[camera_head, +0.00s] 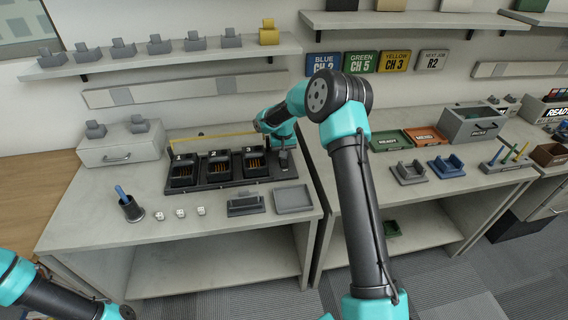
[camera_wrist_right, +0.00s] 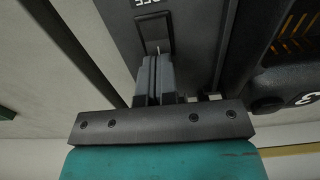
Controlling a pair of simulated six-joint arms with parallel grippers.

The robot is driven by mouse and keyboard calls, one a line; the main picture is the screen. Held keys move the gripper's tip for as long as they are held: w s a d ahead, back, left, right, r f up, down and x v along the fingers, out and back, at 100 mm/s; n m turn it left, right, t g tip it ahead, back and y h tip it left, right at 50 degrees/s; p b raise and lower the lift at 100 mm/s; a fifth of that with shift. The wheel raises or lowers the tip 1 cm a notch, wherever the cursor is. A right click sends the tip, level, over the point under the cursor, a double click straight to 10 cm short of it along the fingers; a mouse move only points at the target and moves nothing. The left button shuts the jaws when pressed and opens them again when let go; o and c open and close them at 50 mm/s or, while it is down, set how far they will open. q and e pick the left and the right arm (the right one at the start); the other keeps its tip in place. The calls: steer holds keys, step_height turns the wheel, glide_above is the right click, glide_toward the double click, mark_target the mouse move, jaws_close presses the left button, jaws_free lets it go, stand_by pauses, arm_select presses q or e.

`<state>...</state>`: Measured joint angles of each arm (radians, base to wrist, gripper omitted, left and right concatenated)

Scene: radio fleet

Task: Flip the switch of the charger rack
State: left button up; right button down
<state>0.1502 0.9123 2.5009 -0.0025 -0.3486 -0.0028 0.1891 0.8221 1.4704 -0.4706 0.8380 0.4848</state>
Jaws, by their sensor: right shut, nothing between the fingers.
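The charger rack (camera_head: 205,186) is a dark base on the left bench with three black charging bays numbered 1 to 3. Its right end also shows in the right wrist view (camera_wrist_right: 207,50). There, a black switch (camera_wrist_right: 156,32) sits in a dark panel below partly cut-off lettering. My right gripper (camera_wrist_right: 155,62) is shut and empty, with its fingertips at the lower edge of the switch. Whether they touch it I cannot tell. In the head view, my right gripper (camera_head: 283,158) is over the rack's right end and hides the switch. Only links of my left arm show at the bottom left.
A dark cup with a blue pen (camera_head: 132,208), several small white cubes (camera_head: 180,213), a grey holder (camera_head: 245,205) and a shallow grey tray (camera_head: 293,199) lie in front of the rack. A drawer box (camera_head: 120,148) stands left. A shelf (camera_head: 170,56) runs above.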

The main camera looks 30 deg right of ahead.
steer(key=shift+f, duration=0.55)
stand_by(0.4)
steer(key=shift+r, duration=3.55)
steer(key=shift+s, duration=0.1)
